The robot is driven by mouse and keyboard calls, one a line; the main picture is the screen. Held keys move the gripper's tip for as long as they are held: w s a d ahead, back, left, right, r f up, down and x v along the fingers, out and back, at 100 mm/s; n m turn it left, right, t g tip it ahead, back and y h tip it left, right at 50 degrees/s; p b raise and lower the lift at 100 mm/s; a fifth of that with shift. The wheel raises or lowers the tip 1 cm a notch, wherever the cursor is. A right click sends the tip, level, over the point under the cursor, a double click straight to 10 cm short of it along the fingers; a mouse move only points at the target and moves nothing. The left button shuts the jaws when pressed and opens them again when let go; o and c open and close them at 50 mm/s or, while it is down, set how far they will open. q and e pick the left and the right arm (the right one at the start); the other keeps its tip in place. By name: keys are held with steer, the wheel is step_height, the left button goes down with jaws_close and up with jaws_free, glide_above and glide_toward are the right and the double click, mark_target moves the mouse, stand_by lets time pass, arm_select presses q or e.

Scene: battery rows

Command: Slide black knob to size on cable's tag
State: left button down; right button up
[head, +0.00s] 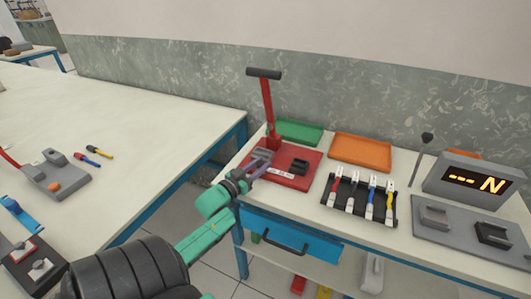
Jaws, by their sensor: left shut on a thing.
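A red press (300,182) stands at the left end of the right-hand bench, with an upright red lever (268,105) topped by a black handle. A white strip with small dark marks (282,170) lies on its base; the marks are too small to read. A dark block (299,167) sits right of the strip. My left gripper (262,169) is at the base's left part, shut near the strip's left end; its fingers hide what they hold, seemingly the black knob. Several cables with coloured handles (352,205) lie on a black rack; no size tag is readable. My right gripper is not in view.
A display (477,180) reading "--- N" stands at the right, behind a grey fixture plate (460,240). Another table on the left holds a fixture and tools. A gap separates the tables.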

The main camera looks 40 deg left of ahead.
arm_select(q)
steer(key=shift+a, duration=0.1)
steer(key=c, duration=0.6)
jaws_free()
steer(key=shift+a, duration=0.1)
steer(key=shift+o, duration=0.3)
steer(key=shift+s+a, duration=0.1)
steer(key=shift+s, duration=0.25)
steer(key=s+d, duration=0.1)
steer(key=s, duration=1.3)
steer(key=shift+d, duration=0.1)
